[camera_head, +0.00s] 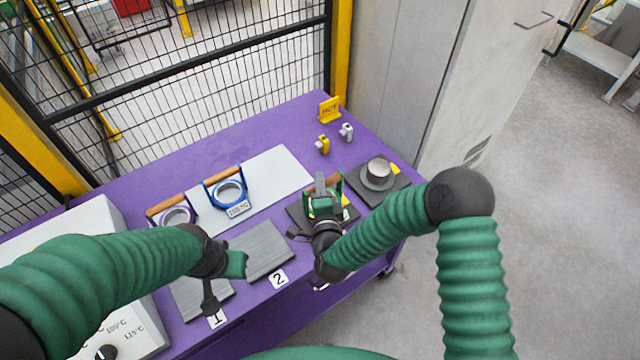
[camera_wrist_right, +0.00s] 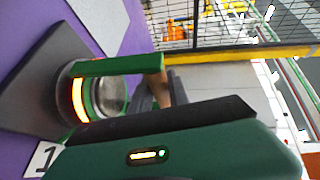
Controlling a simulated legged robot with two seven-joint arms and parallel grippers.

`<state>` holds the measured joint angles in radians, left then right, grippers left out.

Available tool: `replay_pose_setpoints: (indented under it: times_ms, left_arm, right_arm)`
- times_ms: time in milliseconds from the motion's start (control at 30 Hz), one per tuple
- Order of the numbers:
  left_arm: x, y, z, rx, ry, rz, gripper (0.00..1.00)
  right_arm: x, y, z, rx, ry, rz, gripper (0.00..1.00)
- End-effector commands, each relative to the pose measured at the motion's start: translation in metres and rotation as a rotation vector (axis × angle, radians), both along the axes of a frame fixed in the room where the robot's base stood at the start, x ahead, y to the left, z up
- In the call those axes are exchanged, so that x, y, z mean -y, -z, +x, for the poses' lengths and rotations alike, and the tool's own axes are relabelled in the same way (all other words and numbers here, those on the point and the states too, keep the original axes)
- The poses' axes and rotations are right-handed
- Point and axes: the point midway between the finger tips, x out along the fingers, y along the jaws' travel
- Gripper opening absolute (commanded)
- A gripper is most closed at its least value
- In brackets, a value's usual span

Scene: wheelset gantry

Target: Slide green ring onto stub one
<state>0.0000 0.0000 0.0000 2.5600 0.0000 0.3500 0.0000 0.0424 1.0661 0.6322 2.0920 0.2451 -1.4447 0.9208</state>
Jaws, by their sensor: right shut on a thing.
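The green ring (camera_wrist_right: 97,97) has a green frame and a tan handle (camera_wrist_right: 154,84). My right gripper (camera_wrist_right: 165,90) is shut on the handle. In the head view the green ring (camera_head: 323,203) is mostly hidden by my right gripper (camera_head: 322,187). The ring is at a stub on a dark plate (camera_wrist_right: 42,75) marked 1 (camera_wrist_right: 46,157). An orange glow shows at its lower edge. I cannot tell how far it is around the stub. My left gripper (camera_head: 226,284) is open and empty above the grey pads.
A second stub (camera_head: 378,174) stands bare on a dark plate at the right. Blue (camera_head: 229,191) and purple (camera_head: 177,215) rings sit on a light mat (camera_head: 272,170). Grey pads numbered 1 (camera_head: 190,300) and 2 (camera_head: 262,248) lie in front. A mesh fence (camera_head: 200,90) stands behind.

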Motion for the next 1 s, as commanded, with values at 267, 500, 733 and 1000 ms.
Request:
replay_pose_setpoints:
  times_ms: [267,500,733,1000]
  left_arm:
    - [0.0,0.007,0.0,0.0,0.0,0.0,0.0]
    - [0.0,0.012,0.0,0.0,0.0,0.0,0.0]
    - [0.0,0.013,0.0,0.0,0.0,0.0,0.0]
    - [0.0,0.013,0.0,0.0,0.0,0.0,0.0]
  right_arm:
    - [0.0,0.007,0.0,0.003,0.0,0.0,0.0]
    - [0.0,0.013,0.0,0.003,0.0,0.0,0.0]
    - [0.0,0.014,0.0,0.003,0.0,0.0,0.35]
    - [0.0,0.015,0.0,0.001,0.0,0.0,0.47]
